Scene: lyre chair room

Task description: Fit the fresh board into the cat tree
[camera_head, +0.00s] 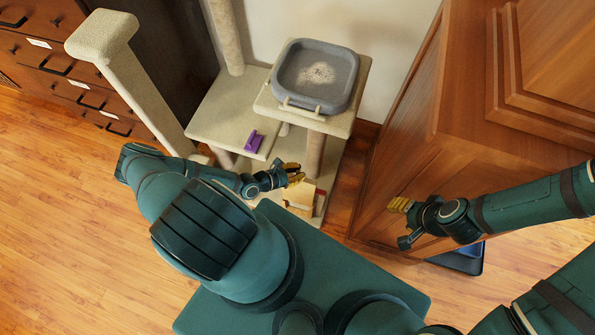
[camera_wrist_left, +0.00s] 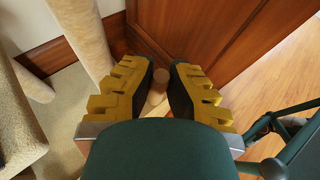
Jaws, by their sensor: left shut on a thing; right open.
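The beige carpeted cat tree (camera_head: 215,113) stands ahead, with platforms, posts and a low base. My left gripper (camera_head: 296,174) is at its lower front right, shut on a pale wooden piece with a round end; this round end (camera_wrist_left: 160,75) shows between the fingertips in the left wrist view. A light tan block-like object (camera_head: 299,197), perhaps the board, sits just below that gripper at the tree's base; the gripper partly hides it, and I cannot tell if it is the held piece. My right gripper (camera_head: 402,222) is open and empty, by the wooden cabinet.
A grey tray (camera_head: 288,70) with pale grains sits on the upper platform. A purple object (camera_head: 254,141) lies on the lower one. The large wooden cabinet (camera_head: 455,120) stands close at right, a blue-black bin (camera_head: 462,259) near its foot. Drawers (camera_head: 75,85) stand at left; floor there is clear.

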